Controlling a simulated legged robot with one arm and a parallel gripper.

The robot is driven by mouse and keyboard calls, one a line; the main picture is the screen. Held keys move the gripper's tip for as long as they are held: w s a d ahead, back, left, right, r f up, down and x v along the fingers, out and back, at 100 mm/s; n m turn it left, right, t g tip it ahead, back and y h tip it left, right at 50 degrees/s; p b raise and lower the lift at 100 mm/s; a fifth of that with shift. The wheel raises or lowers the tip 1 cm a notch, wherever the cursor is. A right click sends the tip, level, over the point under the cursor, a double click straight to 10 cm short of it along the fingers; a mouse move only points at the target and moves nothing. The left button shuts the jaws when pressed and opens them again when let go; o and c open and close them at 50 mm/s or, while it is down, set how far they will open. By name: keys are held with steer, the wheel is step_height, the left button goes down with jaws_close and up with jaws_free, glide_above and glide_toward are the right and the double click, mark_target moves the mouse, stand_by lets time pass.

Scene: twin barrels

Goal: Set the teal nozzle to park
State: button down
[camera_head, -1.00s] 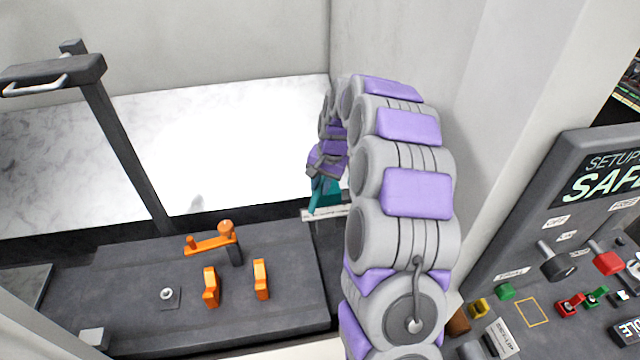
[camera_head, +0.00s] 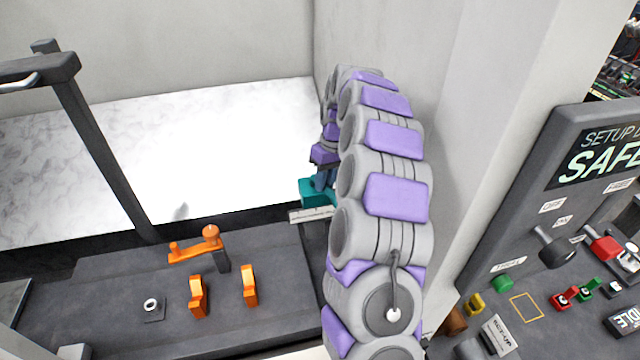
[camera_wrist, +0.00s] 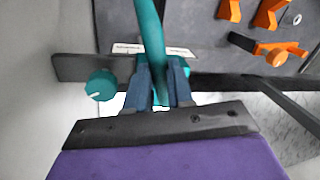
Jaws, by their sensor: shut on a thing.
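The teal nozzle (camera_head: 316,193) shows in the head view at the back edge of the dark bench, partly hidden by my arm. In the wrist view its long teal bar (camera_wrist: 151,35) runs down from the top edge to between my fingers. My gripper (camera_wrist: 160,92) has two blue fingers, one on each side of the bar, shut on it. In the head view my gripper (camera_head: 325,178) is at the teal part. A white label strip (camera_head: 311,215) lies just in front of it. In the wrist view the labels are too small to read.
A teal round knob (camera_wrist: 100,85) sits beside the nozzle in the wrist view. An orange lever (camera_head: 195,245) and two orange clips stand on the bench to the left. A control panel (camera_head: 560,240) is on the right. A pale wall rises close to my arm.

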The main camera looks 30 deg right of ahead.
steer(key=shift+w+d+r+n+g, duration=0.15)
steer(key=shift+d+n, duration=0.15)
steer(key=shift+n, duration=0.4)
steer(key=shift+w+d+f+n+g, duration=0.1)
steer(key=shift+d+n, duration=0.25)
steer(key=shift+n, duration=0.35)
steer(key=shift+w+d+r+n+g, duration=0.15)
steer(key=shift+d+n, duration=0.15)
steer(key=shift+n, duration=0.4)
steer(key=c, duration=1.2)
jaws_free()
steer(key=shift+w+f, duration=0.1)
steer(key=shift+o, duration=1.1)
steer(key=shift+d, duration=0.15)
steer(key=p+v, duration=0.9)
steer(key=v, duration=0.8)
